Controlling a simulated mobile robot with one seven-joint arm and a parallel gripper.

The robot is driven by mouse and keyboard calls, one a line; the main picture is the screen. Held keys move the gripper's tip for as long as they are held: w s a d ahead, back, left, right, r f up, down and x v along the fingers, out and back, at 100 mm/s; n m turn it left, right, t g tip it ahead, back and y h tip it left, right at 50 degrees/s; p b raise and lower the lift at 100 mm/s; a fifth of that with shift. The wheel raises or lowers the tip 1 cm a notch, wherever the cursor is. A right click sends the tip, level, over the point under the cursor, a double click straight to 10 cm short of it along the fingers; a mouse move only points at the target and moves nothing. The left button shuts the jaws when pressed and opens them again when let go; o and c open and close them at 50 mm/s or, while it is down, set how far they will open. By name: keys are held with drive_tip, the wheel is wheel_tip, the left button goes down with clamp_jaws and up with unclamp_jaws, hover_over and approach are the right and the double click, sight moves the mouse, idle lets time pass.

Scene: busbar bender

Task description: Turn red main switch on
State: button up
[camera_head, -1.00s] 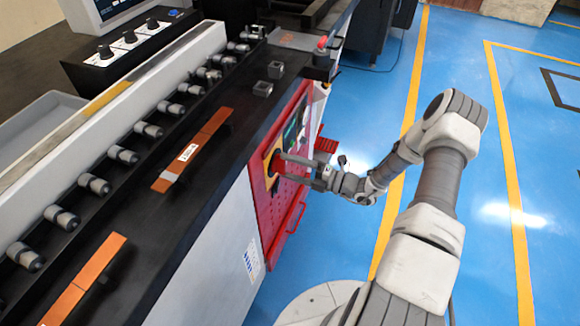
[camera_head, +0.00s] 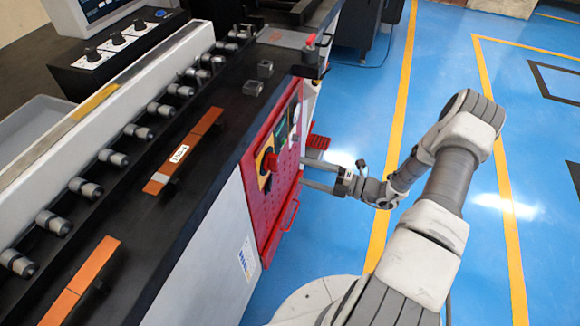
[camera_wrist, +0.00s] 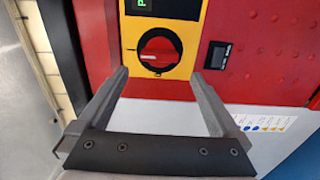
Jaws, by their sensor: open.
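The red main switch (camera_head: 269,163) is a round red rotary knob on a yellow plate on the red front panel. It also shows in the wrist view (camera_wrist: 159,50), where its grip bar lies roughly horizontal with a white mark at the left end. My gripper (camera_head: 304,173) is in front of the panel, apart from the knob, with its two fingers spread. In the wrist view the open fingers (camera_wrist: 160,76) point toward the panel, one on each side below the knob, with nothing between them.
A dark display with green characters (camera_wrist: 165,8) sits above the switch. A small black counter (camera_wrist: 218,55) is to its right. A red handle (camera_head: 291,214) sticks out from the panel's lower part. A red emergency button (camera_head: 311,40) stands on the machine corner.

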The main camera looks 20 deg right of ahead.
drive_tip(key=v, duration=0.9)
drive_tip(key=shift+s+d, duration=0.15)
drive_tip(key=shift+d, duration=0.05)
drive_tip(key=s+a+r+n+g+h+p, duration=0.25)
drive_tip(key=a+r+n+g, duration=0.35)
drive_tip(key=r+n, duration=0.5)
drive_tip(key=s+a+r+n+g+h+p, duration=0.1)
drive_tip(key=s+a+r+n+g+h, duration=0.3)
drive_tip(key=r+n, duration=0.75)
drive_tip(key=s+a+r+n+t+h+p, duration=0.2)
drive_tip(key=s+r+n+h, duration=0.2)
drive_tip(key=r+n, duration=0.5)
drive_tip(key=s+a+r+n+t+h+p, duration=0.2)
drive_tip(key=s+r+n+t+h, duration=0.1)
drive_tip(key=r+n, duration=0.7)
drive_tip(key=shift+s+a+r+n+h+p, duration=0.35)
drive_tip(key=shift+s+n+h, duration=0.2)
drive_tip(key=shift+s+n, duration=0.65)
drive_tip(key=shift+s+m, duration=0.15)
drive_tip(key=shift+m, duration=0.1)
